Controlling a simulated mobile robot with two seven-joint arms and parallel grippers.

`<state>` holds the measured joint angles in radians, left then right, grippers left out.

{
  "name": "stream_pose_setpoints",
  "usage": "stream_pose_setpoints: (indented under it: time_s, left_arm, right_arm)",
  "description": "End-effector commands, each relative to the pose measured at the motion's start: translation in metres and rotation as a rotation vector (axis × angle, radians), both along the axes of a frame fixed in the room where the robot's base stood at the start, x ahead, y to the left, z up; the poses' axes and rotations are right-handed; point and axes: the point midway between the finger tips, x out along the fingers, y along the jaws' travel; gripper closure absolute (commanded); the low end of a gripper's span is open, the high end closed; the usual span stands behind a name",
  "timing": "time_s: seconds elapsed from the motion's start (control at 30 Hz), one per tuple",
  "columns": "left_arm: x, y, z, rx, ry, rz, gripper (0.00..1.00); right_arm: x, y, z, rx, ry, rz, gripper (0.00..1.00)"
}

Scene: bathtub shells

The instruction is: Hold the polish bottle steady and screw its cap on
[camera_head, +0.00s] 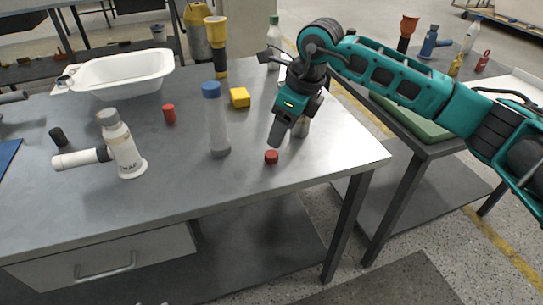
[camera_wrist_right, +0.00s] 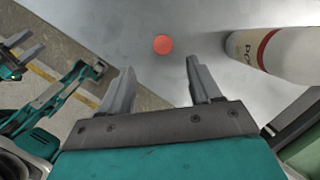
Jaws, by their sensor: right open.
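A small red cap (camera_head: 271,156) lies on the grey table near its front right edge. It also shows in the right wrist view (camera_wrist_right: 163,44), ahead of and between the fingers, not touching them. My right gripper (camera_head: 276,135) is open and empty, pointing down just above the cap. The polish bottle (camera_wrist_right: 278,50), white with a red band and partly readable lettering, is beside the right finger in the wrist view. My left gripper (camera_wrist_right: 28,45) shows small at the wrist view's upper left, fingers apart, away from the table.
A clear bottle with a blue top (camera_head: 217,130) stands left of the cap. The front of the table is clear.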

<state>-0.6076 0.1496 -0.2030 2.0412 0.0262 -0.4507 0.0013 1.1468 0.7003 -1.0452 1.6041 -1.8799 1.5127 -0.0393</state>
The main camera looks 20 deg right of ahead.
Motion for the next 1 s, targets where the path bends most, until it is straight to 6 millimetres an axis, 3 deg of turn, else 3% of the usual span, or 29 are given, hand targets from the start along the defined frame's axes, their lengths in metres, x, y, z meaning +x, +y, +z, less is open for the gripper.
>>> stream_pose_setpoints:
  time_s: [0.2, 0.57, 0.83, 1.0]
  left_arm:
    - [0.001, -0.002, 0.0, -0.003, -0.002, -0.003, 0.57]
    - [0.008, -0.003, 0.006, -0.006, -0.019, -0.006, 0.57]
    - [0.008, -0.004, 0.002, -0.007, -0.016, -0.007, 0.57]
    - [0.008, -0.005, 0.004, -0.009, -0.017, -0.008, 0.57]
  right_arm:
    - [0.005, 0.006, -0.026, 0.001, -0.001, 0.0, 0.37]
    - [0.006, 0.007, -0.028, 0.001, -0.001, 0.0, 0.37]
    - [0.017, 0.013, -0.064, 0.001, 0.003, -0.001, 0.37]
    - [0.02, 0.016, -0.076, 0.001, -0.001, 0.0, 0.37]
